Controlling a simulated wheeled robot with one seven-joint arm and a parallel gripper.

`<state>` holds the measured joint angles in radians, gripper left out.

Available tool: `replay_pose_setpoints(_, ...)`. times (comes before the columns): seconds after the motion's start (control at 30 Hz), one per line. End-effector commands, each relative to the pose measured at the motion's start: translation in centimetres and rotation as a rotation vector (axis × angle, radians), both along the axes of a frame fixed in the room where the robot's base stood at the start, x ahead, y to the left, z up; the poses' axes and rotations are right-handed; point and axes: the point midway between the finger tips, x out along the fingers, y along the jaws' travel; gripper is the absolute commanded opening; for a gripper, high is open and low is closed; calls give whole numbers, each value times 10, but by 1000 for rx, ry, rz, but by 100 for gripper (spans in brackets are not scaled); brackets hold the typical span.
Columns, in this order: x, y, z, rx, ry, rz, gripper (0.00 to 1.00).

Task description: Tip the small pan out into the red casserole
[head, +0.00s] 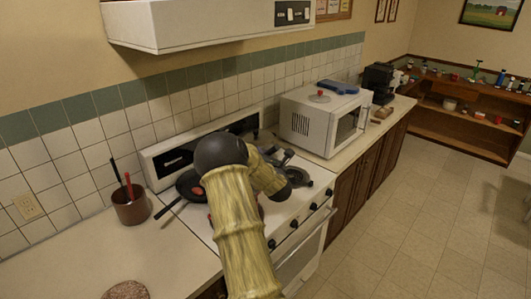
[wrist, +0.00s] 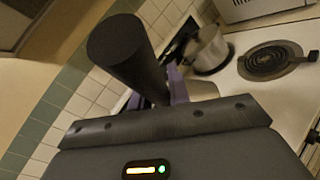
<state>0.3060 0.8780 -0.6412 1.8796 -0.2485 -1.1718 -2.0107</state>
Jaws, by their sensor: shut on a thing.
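My gripper (wrist: 178,88) is shut on a thick black handle (wrist: 128,52), which stands out at a tilt in the wrist view. I take it for the small pan's handle. A bit of grey metal (wrist: 202,90) shows beside the fingers, but most of the pan is hidden behind the gripper body, so its tilt and contents cannot be told. In the head view my arm hangs over the stove and hides most of the gripper. A sliver of red (head: 210,217) beside my forearm may be the red casserole; the rest is hidden.
A black frying pan (head: 188,186) sits on the stove's left side. A silver pot (wrist: 207,48) stands on the stove near a bare coil burner (wrist: 270,60). A brown utensil crock (head: 131,207) is left; a white microwave (head: 305,125) is right. The range hood (head: 200,25) hangs above.

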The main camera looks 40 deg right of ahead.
Motion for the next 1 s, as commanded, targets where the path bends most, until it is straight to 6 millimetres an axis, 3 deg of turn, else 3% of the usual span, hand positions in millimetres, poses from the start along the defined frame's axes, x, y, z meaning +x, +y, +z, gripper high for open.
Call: replay_pose_setpoints(1.0, 22, 27, 16, -152, 116, 3, 0)
